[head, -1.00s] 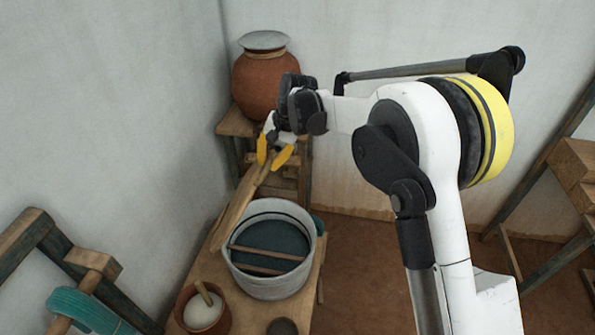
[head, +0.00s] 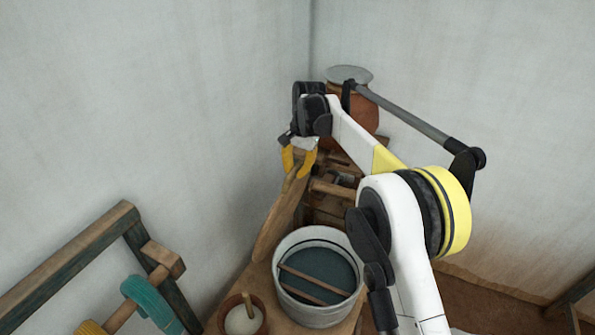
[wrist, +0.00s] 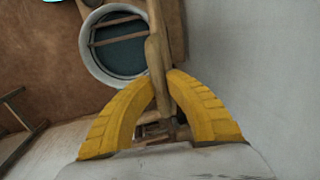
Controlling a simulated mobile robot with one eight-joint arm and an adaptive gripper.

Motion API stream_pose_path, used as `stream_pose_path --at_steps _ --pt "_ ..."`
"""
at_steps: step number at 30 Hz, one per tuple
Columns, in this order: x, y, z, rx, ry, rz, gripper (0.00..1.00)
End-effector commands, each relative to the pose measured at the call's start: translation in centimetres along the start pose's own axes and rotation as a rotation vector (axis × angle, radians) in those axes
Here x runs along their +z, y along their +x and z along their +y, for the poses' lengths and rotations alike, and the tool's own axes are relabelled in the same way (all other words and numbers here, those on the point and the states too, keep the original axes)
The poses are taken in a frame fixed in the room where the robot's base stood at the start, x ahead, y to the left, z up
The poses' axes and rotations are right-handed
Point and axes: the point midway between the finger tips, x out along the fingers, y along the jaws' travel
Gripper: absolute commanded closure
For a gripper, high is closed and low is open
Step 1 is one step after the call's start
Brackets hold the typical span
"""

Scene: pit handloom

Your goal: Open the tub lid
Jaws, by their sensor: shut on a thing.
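The tub (head: 322,318) is a pale grey round vessel on a wooden bench. Its mouth is uncovered, with dark blue-green liquid and two wooden slats inside. The wooden lid (head: 275,226) stands steeply tilted, nearly edge-on, along the tub's left side. My gripper (head: 297,175) has its yellow fingers shut on the upper far end of the lid. In the wrist view, the gripper (wrist: 163,82) closes on a narrow wooden part of the lid (wrist: 154,50), with the tub (wrist: 93,60) beside it. Whether the lid is joined to the tub cannot be told.
A clay pot (head: 365,112) with a grey cover stands behind my arm. A small clay pot (head: 262,320) with white contents and a stick is left of the tub. A wooden frame with teal thread (head: 150,300) is at lower left. The wall is close left of the lid.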

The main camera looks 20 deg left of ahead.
Motion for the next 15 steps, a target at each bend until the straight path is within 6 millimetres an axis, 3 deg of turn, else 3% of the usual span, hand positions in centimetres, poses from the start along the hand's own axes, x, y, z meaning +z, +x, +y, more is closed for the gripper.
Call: stream_pose_path --at_steps 3,4,6,15 --pt "-0.03 0.0 0.02 0.0 0.0 0.001 1.0" --pt "-0.03 -0.01 0.02 0.0 0.0 0.0 0.8" --pt "-0.03 -0.01 0.03 0.0 0.0 0.0 0.62" --pt "-0.02 -0.07 0.02 -0.001 0.0 0.0 0.62"
